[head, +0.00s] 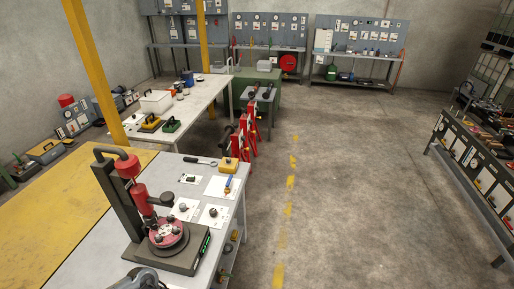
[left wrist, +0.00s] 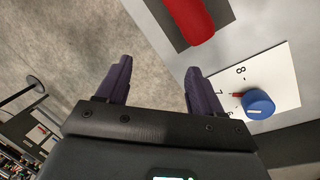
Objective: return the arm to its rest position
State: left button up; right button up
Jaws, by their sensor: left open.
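My left gripper (left wrist: 157,68) shows in the left wrist view with its two dark purple fingers spread apart. Nothing is between them; the concrete floor and the grey bench edge show beyond. The fingers touch nothing that I can see. In the head view I cannot make out the left gripper; only a grey rounded part, which I cannot identify for sure, shows at the bottom edge. A red round flanged piece (head: 168,234) with dark knobs sits on the dark stand's base on the near bench. My right gripper is in neither view.
A dark stand with a red cylinder (head: 131,167) rises from the near bench (head: 90,262). The wrist view shows a blue knob (left wrist: 259,103) on a white card. Open floor (head: 350,190) lies to the right.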

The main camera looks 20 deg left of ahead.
pick_arm(q)
jog(key=s+d+r+n+t+h+p, duration=0.1)
jog(key=s+d+r+t+h+p, duration=0.15)
jog(key=d, duration=0.95)
jog(key=s+d+r+t+h+p, duration=0.15)
jog(key=d+r, duration=0.25)
jog(key=d, duration=0.9)
jog(key=w+r+n+t+y+p, duration=0.1)
jog(key=w+r+n+t+y, duration=0.15)
jog(key=r, duration=0.65)
jog(key=a+r+n+y, duration=0.1)
jog(key=a+r+y, duration=0.2)
jog(key=a+r, duration=0.7)
jog(key=shift+s+g, duration=0.3)
jog(key=shift+g, duration=0.15)
